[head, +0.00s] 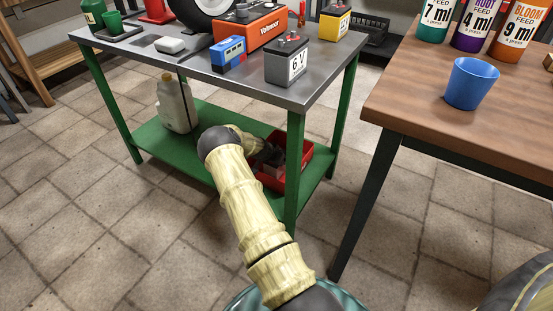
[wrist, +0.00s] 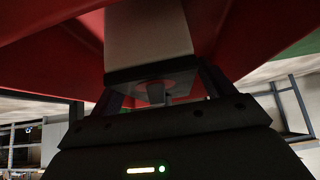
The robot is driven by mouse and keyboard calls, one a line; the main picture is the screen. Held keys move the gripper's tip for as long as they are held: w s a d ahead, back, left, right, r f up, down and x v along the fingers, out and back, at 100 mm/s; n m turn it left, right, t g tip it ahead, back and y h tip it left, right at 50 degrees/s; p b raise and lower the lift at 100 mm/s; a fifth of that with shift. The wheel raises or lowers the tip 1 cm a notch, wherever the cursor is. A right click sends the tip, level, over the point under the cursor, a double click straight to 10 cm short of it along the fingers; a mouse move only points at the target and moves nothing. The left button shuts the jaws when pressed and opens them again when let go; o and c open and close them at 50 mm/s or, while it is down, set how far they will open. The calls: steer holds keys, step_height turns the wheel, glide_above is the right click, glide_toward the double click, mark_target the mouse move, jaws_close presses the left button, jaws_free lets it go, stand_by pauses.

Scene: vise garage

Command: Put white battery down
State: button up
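The white battery (wrist: 148,35) is a pale block with a dark cap and a small terminal, close in front of my gripper in the wrist view. My gripper (wrist: 158,85) has one dark finger on each side of the cap and looks shut on it. Red walls of the bin (wrist: 245,35) surround it closely. In the head view the red bin (head: 303,172) stands on the table's green lower shelf (head: 205,160). Whether the battery touches the bin floor cannot be told.
A grey 6V battery (head: 286,64), a blue box (head: 228,54) and an orange battery charger (head: 262,24) stand on the metal top above. A table leg (head: 294,170) is close to the bin. A jug (head: 177,104) stands left on the shelf.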

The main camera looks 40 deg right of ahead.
steer(key=shift+r, duration=0.25)
steer(key=p+v, duration=0.5)
steer(key=v, duration=0.7)
steer(key=shift+p, duration=0.35)
steer(key=shift+f, duration=0.15)
steer(key=s+a+r+n+y, duration=0.3)
steer(key=s+a+r, duration=0.2)
steer(key=a+r, duration=0.4)
steer(key=s+a+r+n+y, duration=0.25)
steer(key=s+a+r, duration=0.35)
steer(key=a, duration=0.5)
steer(key=s+a+r+n, duration=0.4)
steer(key=s+a, duration=0.1)
steer(key=s, duration=0.2)
steer(key=s+a+r+n+y, duration=0.1)
steer(key=s+a+r+n, duration=0.3)
steer(key=s, duration=0.3)
steer(key=shift+s+a, duration=0.2)
steer(key=shift+a, duration=0.25)
